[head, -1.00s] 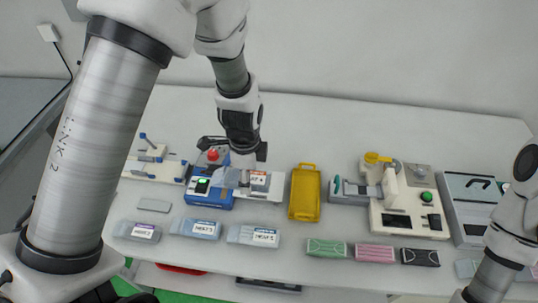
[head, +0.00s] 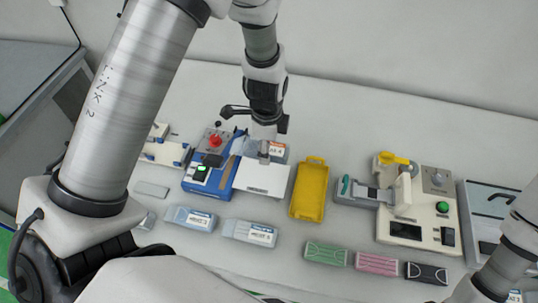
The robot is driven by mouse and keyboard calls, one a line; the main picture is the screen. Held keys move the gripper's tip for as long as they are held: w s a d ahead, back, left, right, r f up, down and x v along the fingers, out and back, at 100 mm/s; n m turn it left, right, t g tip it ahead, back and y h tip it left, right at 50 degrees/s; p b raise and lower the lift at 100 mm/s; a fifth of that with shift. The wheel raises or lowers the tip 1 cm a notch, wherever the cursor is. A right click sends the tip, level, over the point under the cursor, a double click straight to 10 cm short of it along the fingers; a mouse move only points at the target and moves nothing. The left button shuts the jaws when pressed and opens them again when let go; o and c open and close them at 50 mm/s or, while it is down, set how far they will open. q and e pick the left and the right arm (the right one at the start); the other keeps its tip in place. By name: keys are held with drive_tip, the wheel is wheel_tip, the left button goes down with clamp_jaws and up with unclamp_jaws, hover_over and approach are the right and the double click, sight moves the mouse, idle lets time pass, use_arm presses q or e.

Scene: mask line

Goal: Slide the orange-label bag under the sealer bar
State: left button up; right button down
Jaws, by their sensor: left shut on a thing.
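The orange-label bag (head: 277,149) is at the back of the white platform (head: 261,179), to the right of the blue sealer (head: 190,184). My left gripper (head: 266,146) comes down from above and is shut on the bag; its fingers hide part of it. The bag's clear end reaches left toward the sealer. I cannot tell whether any of it lies under the sealer bar. The sealer has a red knob and a lit green display. My right arm shows at the lower right edge, but its gripper is out of view.
Two pale bags (head: 249,233) lie in front of the sealer. A yellow tray (head: 310,188) stands just right of the platform. A cream machine (head: 418,210) stands farther right. Green, pink and black mask packs (head: 377,264) lie along the front.

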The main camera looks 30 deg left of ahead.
sight(256, 175)
use_arm(q)
wheel_tip(256, 175, down, 4)
drive_tip(key=shift+s+r+b, duration=0.1)
drive_tip(key=shift+s+b, duration=0.05)
drive_tip(key=shift+b, duration=0.5)
drive_tip(key=shift+f, duration=0.45)
drive_tip(key=shift+f+b, duration=0.6)
wheel_tip(256, 175, down, 5)
drive_tip(key=b, duration=0.3)
drive_tip(key=shift+r, duration=0.2)
drive_tip(key=a+p, duration=0.1)
drive_tip(key=p, duration=0.4)
drive_tip(key=a+p, duration=0.2)
drive_tip(key=p, duration=0.4)
drive_tip(key=shift+s+f, duration=0.1)
drive_tip(key=shift+s, duration=0.2)
drive_tip(key=shift+s+a+f+p, duration=0.1)
drive_tip(key=shift+a+f+p, duration=0.15)
drive_tip(key=shift+p, duration=0.25)
drive_tip(key=shift+f, duration=0.2)
